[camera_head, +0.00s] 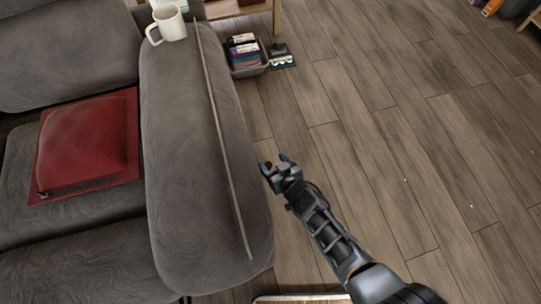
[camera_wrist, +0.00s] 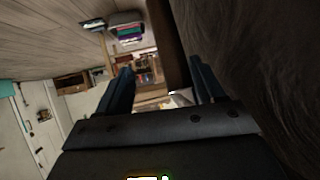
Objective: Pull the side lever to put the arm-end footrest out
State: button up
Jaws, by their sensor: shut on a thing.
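The grey sofa's near arm (camera_head: 180,120) runs down the left half of the head view. Its side fills the right of the wrist view as a dark textured surface (camera_wrist: 265,50). My gripper (camera_head: 275,165) is just right of this arm, beside its outer side. In the wrist view my gripper (camera_wrist: 163,85) has a dark brown bar, the side lever (camera_wrist: 172,45), between its fingers, and it is shut on it. In the head view only a small brown bit of the lever (camera_head: 268,166) shows between the fingertips. No footrest panel is clearly visible.
A white mug (camera_head: 170,24) stands on the arm's far end. A thin pale strip (camera_head: 222,140) runs along the arm's top. A red cushion (camera_head: 88,140) lies on the seat. A grey bin (camera_head: 246,56) stands on the floor beyond. The wooden floor (camera_head: 400,130) at right is clear.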

jog(key=s+d+p, duration=0.2)
jog(key=s+d, duration=0.1)
jog(key=s, duration=0.2)
jog(key=shift+s+p, duration=0.3)
dwell(0.4)
jog(key=shift+c, duration=0.3)
